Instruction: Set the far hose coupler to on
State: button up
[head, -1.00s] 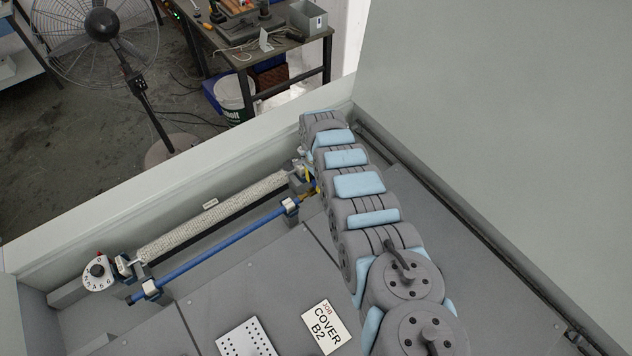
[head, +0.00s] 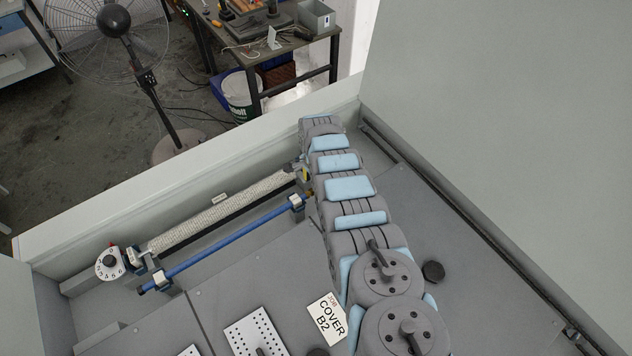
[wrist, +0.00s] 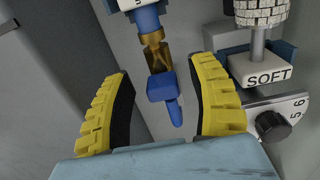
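In the wrist view, my gripper (wrist: 160,72) is open, its two yellow ribbed fingers on either side of the far hose coupler. The coupler has a brass body (wrist: 155,58) with a blue lever (wrist: 163,90) below it in the picture. The lever lies between the fingers, and I see a gap on both sides. The blue hose end (wrist: 146,18) runs up from the brass. In the head view, my gripper (head: 306,173) is at the far end of the blue hose (head: 225,242), mostly hidden by my arm. The lever cannot be made out there.
A pale textured roller (head: 225,212) runs beside the hose. Its far end shows a SOFT plate (wrist: 267,76) and a numbered dial (wrist: 280,118), close right of my fingers. A near dial (head: 110,263), a JOB COVER B2 card (head: 327,318) and side walls surround the bed.

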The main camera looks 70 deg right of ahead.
jog(key=shift+s+d+r, duration=0.15)
jog(key=shift+d+r, duration=0.05)
jog(key=shift+d+r, duration=0.1)
jog(key=shift+r, duration=1.65)
notch_tip(320, 180, up, 8)
jog(key=shift+r, duration=0.15)
